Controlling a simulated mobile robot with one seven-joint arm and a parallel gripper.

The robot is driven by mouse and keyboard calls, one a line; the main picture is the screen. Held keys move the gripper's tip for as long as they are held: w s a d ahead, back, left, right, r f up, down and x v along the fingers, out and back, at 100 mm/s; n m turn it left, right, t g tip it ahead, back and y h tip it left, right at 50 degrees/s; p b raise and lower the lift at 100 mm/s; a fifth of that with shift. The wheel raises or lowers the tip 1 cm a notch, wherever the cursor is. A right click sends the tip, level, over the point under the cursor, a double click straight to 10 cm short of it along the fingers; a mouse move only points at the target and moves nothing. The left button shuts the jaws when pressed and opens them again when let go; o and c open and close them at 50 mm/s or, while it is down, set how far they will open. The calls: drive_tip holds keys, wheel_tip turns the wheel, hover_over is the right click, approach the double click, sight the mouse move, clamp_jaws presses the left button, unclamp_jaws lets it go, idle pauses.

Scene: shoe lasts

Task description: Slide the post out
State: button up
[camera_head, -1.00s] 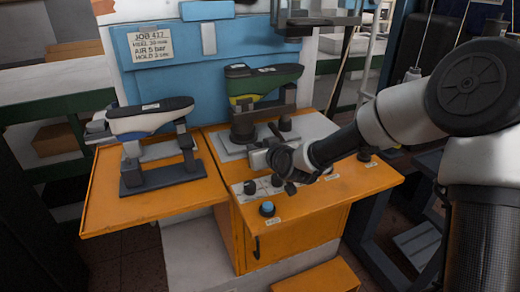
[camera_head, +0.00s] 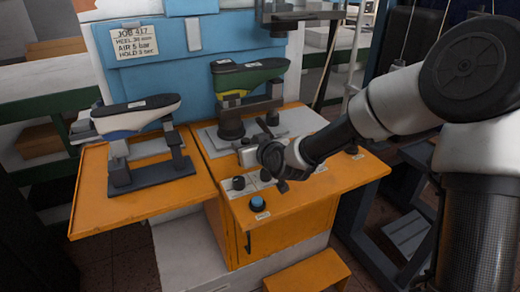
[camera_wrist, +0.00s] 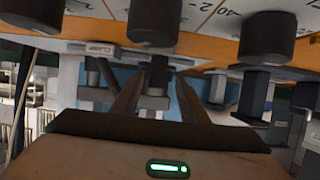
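My gripper (camera_head: 272,155) is low over the front of the orange bench, beside a small grey block (camera_head: 248,155). In the wrist view my gripper (camera_wrist: 157,85) has its two dark fingers apart. A grey, stepped post-like part (camera_wrist: 152,102) shows in the gap between them; I cannot tell whether it lies between the fingers or beyond them. A green and black shoe last (camera_head: 248,75) sits on a dark stand at the back. A white and black shoe last (camera_head: 137,114) rests on dark grey supports (camera_head: 152,175) on the left leaf.
Black knobs (camera_wrist: 155,22) stand close to the fingers in the wrist view. A blue button (camera_head: 257,202) is at the bench's (camera_head: 320,180) front edge. A blue panel with a job sign (camera_head: 135,42) stands behind. An orange step (camera_head: 308,272) is below.

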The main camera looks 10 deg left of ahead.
drive_tip(key=p+v, duration=0.4)
drive_tip(key=v, duration=1.1)
drive_tip(key=shift+s, duration=0.1)
